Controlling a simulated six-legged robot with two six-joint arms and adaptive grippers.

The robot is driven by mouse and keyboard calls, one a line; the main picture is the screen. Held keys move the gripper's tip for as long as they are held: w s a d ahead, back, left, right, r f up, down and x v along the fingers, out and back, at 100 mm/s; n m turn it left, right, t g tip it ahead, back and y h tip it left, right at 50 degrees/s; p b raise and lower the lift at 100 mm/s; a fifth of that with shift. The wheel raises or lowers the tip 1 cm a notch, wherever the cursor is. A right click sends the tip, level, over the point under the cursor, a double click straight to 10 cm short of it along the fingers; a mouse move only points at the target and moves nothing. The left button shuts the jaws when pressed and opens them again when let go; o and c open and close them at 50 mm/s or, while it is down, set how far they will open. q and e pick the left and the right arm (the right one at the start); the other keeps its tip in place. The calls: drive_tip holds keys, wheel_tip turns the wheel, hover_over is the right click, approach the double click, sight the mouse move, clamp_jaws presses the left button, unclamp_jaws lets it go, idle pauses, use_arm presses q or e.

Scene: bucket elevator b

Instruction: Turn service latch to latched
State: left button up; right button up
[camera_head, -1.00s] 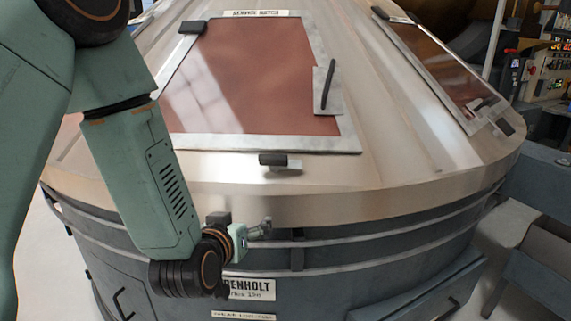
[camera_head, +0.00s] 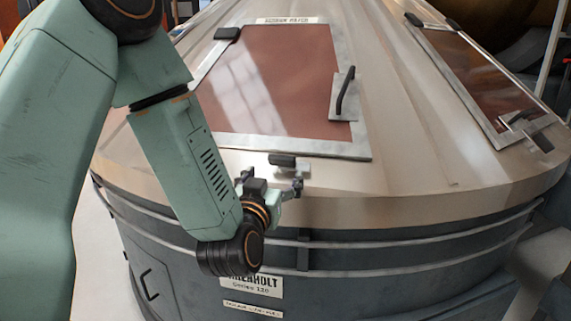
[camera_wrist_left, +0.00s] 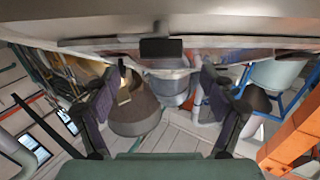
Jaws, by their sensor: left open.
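The service latch (camera_head: 283,160) is a small dark handle on a pale metal base, at the lower edge of the service hatch (camera_head: 280,85) on the sloped metal cover. In the left wrist view a dark block, which looks like the latch handle (camera_wrist_left: 161,47), is at the top middle, beyond the fingertips. My left gripper (camera_head: 270,181) is open and empty just below the latch, its two fingers apart. In the left wrist view the open left gripper (camera_wrist_left: 162,80) has one finger on each side. I cannot tell whether a finger touches the latch. My right gripper is not in view.
A dark pull handle (camera_head: 346,92) stands on the hatch's right side. A dark hinge block (camera_head: 227,33) is at its upper left. A second hatch (camera_head: 480,75) is on the right. Rails (camera_head: 400,242) run around the grey drum below the cover edge.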

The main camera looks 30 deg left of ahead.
sight(281, 163)
use_arm(q)
drive_tip(key=w, duration=0.1)
drive_tip(key=w+a, duration=0.2)
drive_tip(key=shift+a+f, duration=0.15)
drive_tip(key=shift+f, duration=0.1)
drive_tip(key=shift+w+d+r, duration=0.1)
drive_tip(key=shift+w+d, duration=0.05)
drive_tip(key=shift+w, duration=0.4)
drive_tip(key=shift+w+d+r, duration=0.1)
drive_tip(key=shift+w, duration=0.4)
drive_tip(key=shift+w+d+r, duration=0.1)
drive_tip(key=shift+w, duration=0.4)
drive_tip(key=shift+w+a+f, duration=0.2)
drive_tip(key=shift+a+f, duration=0.05)
drive_tip(key=shift+a, duration=0.5)
drive_tip(key=shift+d+r, duration=0.2)
drive_tip(key=shift+d, duration=0.35)
drive_tip(key=c, duration=0.3)
drive_tip(key=shift+s+a+f, duration=0.1)
drive_tip(key=shift+a, duration=0.25)
drive_tip(key=c, duration=0.5)
drive_tip(key=shift+d, duration=0.1)
drive_tip(key=c, duration=0.3)
